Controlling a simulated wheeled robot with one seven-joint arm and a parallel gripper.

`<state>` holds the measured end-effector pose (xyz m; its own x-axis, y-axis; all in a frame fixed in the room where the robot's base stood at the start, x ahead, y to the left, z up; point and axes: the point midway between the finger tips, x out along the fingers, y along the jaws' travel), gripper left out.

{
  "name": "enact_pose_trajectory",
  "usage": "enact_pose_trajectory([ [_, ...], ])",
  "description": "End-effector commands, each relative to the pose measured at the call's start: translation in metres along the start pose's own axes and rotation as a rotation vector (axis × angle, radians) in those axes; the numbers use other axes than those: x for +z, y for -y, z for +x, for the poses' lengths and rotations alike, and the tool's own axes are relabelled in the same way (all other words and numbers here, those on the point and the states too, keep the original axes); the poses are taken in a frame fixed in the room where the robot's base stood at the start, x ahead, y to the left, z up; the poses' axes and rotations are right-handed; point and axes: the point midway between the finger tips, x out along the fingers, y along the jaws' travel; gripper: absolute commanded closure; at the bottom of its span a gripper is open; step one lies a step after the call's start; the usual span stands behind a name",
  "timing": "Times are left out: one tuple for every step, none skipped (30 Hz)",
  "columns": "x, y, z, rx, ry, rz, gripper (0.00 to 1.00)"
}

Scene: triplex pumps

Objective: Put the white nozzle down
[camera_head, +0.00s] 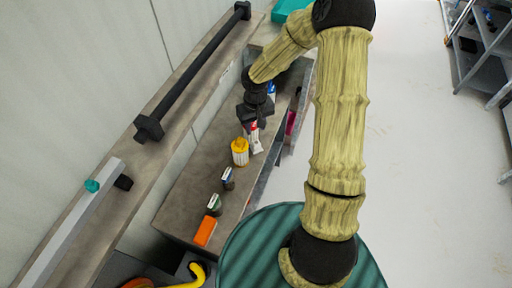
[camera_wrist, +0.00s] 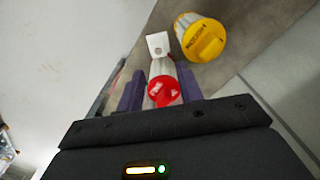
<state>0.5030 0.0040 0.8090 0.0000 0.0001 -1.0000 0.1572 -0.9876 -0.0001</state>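The white nozzle (camera_head: 255,142) has a pale body with a flat white tip and a red end. In the wrist view the nozzle (camera_wrist: 158,45) lies between the two purple fingers of my gripper (camera_wrist: 161,78), with the red end toward the camera. The fingers sit close against both sides of it, and my gripper appears shut on it. In the head view my gripper (camera_head: 254,122) is over the brown bench top (camera_head: 205,172), pointing down. I cannot tell whether the nozzle's tip touches the bench.
A yellow-capped container (camera_head: 240,151) stands close beside the nozzle; it also shows in the wrist view (camera_wrist: 202,40). A blue-and-white item (camera_head: 271,90) is behind my gripper. A ledge with a black bar (camera_head: 195,70) runs along the wall.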

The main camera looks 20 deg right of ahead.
Motion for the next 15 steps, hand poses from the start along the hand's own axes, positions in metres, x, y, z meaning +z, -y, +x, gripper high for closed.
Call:
enact_pose_trajectory([
  [0.001, 0.001, 0.011, -0.002, 0.003, -0.003, 0.64],
  [0.001, 0.001, 0.015, -0.001, 0.003, -0.002, 0.64],
  [0.001, 0.0, 0.021, -0.001, 0.003, -0.002, 0.64],
  [0.001, 0.0, 0.024, 0.0, 0.002, -0.001, 0.64],
  [0.0, 0.0, 0.026, 0.0, 0.001, -0.001, 0.64],
  [0.0, 0.0, 0.028, 0.0, 0.001, -0.001, 0.64],
  [0.0, 0.0, 0.029, -0.001, 0.0, -0.001, 0.64],
  [0.0, 0.0, 0.029, -0.001, 0.0, -0.001, 0.64],
  [0.0, 0.0, 0.029, 0.0, 0.0, -0.001, 0.64],
  [0.0, 0.0, 0.029, 0.0, 0.0, -0.001, 0.64],
  [0.0, 0.0, 0.029, 0.0, 0.0, -0.001, 0.64],
  [0.0, 0.0, 0.029, 0.0, 0.0, -0.001, 0.64],
  [0.0, 0.0, 0.029, 0.0, 0.0, -0.001, 0.64],
  [0.0, 0.0, 0.029, 0.0, 0.0, -0.002, 0.64],
  [0.0, 0.0, 0.029, 0.0, 0.0, -0.002, 0.64],
])
